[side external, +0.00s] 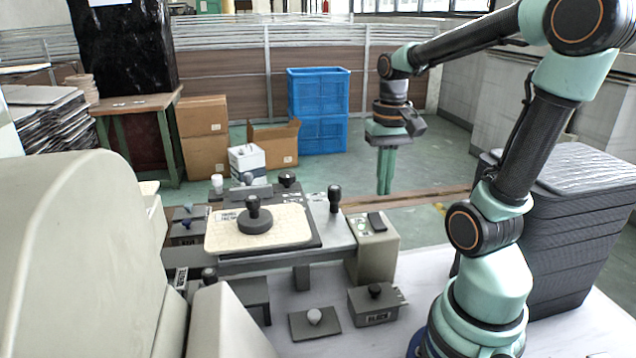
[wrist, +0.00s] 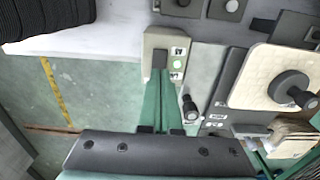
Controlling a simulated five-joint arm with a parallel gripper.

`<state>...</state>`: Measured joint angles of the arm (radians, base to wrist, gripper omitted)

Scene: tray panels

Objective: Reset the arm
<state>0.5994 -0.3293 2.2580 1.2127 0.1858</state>
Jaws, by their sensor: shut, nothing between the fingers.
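My gripper (side external: 384,190) hangs pointing down from my arm in the side external view, with its green fingers together and nothing between them. It is in the air, right of the panel table and apart from it. In the wrist view my green fingers (wrist: 163,90) show below a beige switch box (wrist: 178,44), empty. That beige box (side external: 372,258) stands at the right end of the panel table in the side view. A cream board (side external: 290,226) with a black round knob (side external: 254,218) lies on a dark tray. The board also shows in the wrist view (wrist: 262,92).
A black-topped lever (side external: 334,198) stands upright near the tray's right edge. Dark stacked trays (side external: 575,225) stand at right; blue crates (side external: 318,110) stand behind.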

